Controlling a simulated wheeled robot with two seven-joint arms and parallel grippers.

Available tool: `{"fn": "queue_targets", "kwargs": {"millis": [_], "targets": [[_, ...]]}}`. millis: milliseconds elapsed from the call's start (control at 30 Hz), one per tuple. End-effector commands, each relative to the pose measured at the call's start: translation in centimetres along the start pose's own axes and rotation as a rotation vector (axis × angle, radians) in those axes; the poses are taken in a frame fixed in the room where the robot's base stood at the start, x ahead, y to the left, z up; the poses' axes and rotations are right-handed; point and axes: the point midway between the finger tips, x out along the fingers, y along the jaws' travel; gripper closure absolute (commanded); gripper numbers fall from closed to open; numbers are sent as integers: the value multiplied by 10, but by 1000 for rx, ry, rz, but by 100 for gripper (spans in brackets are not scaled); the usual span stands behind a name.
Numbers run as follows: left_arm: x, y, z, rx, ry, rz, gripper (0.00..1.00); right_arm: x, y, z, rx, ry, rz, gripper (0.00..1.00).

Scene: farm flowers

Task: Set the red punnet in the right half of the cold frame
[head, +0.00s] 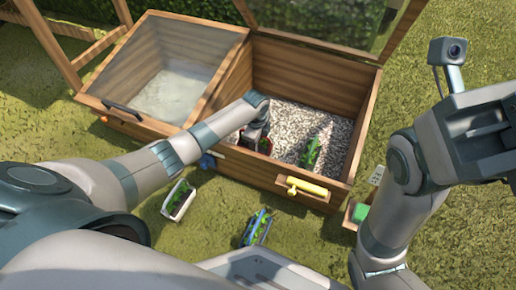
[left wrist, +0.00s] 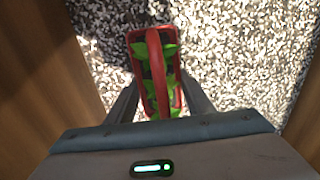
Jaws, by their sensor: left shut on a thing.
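The red punnet (left wrist: 154,45) has a red arched handle and green contents. In the left wrist view it sits between my left gripper's fingers (left wrist: 155,100), over pale gravel. My left gripper (head: 262,142) is shut on it, reaching down into the right half of the cold frame (head: 310,75). In the head view a sliver of red shows at the gripper; the arm hides the rest. I cannot tell whether the punnet touches the gravel. The right half's glazed lid (head: 325,20) is raised. My right gripper's housing (head: 485,130) shows at the right edge, its fingertips out of sight.
A green plant (head: 310,152) lies on the gravel in the right half. The left half's glass lid (head: 165,65) is shut. A white punnet (head: 178,200) and a blue punnet (head: 257,228) stand on the grass in front. A yellow handle (head: 307,188) is on the front wall.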

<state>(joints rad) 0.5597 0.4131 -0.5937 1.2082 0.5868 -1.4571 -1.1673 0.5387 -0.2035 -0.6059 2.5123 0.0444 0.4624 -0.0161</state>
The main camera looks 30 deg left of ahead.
Motion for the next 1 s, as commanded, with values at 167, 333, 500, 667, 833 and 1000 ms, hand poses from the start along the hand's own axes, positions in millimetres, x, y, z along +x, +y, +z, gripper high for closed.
{"fn": "queue_targets", "kwargs": {"millis": [167, 333, 500, 667, 833, 1000], "targets": [[3, -1, 0, 0, 0, -2, 79, 2, -3, -2, 13, 15, -2, 69], [2, -1, 0, 0, 0, -2, 79, 0, -3, -1, 12, 9, -3, 69], [6, 0, 0, -1, 0, -1, 79, -1, -3, 0, 9, 3, -6, 69], [5, 0, 0, -1, 0, -2, 34, -2, -3, 0, 7, 1, -8, 69], [5, 0, 0, -1, 0, -2, 34, -2, -2, 0, 4, 0, -9, 69], [2, -1, 0, 0, 0, -3, 34, -2, -2, 0, 3, 0, -9, 69]]}}
